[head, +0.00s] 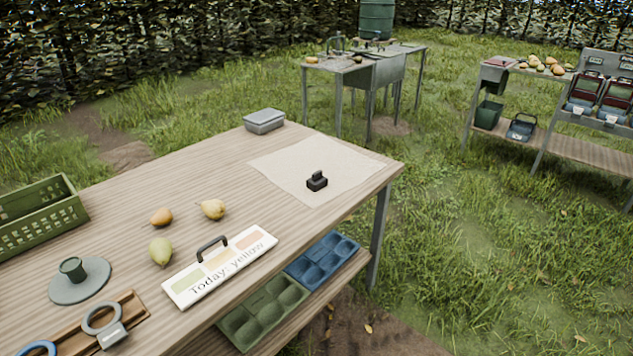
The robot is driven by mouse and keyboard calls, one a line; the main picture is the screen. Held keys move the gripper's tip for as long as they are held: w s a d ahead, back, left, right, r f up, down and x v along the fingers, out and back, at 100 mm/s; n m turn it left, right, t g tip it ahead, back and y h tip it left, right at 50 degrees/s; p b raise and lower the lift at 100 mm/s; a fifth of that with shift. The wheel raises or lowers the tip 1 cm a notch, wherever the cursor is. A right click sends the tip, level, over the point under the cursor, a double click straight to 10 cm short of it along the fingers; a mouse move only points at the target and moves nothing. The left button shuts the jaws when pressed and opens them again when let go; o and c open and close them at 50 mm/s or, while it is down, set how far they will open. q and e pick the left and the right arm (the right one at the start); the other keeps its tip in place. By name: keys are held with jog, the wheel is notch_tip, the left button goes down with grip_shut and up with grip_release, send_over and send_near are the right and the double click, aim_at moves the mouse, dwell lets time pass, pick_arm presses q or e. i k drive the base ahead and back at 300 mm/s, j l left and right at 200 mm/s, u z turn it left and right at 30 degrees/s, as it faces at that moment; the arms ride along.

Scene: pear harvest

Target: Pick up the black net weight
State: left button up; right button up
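The black net weight (317,182) is a small dark block with a raised grip on top. It sits upright on a pale cloth (285,165) near the far right corner of the wooden table. Nothing touches it from above or the sides. Neither of my grippers shows in the head view.
On the table (150,212) are a grey lidded box (264,121), several loose pears, a "Today: yellow" board (219,266) with a handle, a green crate (40,217) and a round grey base (79,280). Blue (321,259) and green trays (262,313) lie on the shelf below.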

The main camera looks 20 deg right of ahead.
aim_at(318, 181)
jog(key=i+l, duration=0.15)
jog(key=l, duration=0.15)
jog(key=i+l+u, duration=0.15)
jog(key=l, duration=0.15)
jog(key=i+l, duration=0.15)
jog(key=l, duration=0.2)
jog(key=i+l+u, duration=0.15)
jog(key=l, duration=0.2)
jog(key=i+l, duration=0.1)
jog(key=l, duration=0.2)
jog(key=u, duration=0.05)
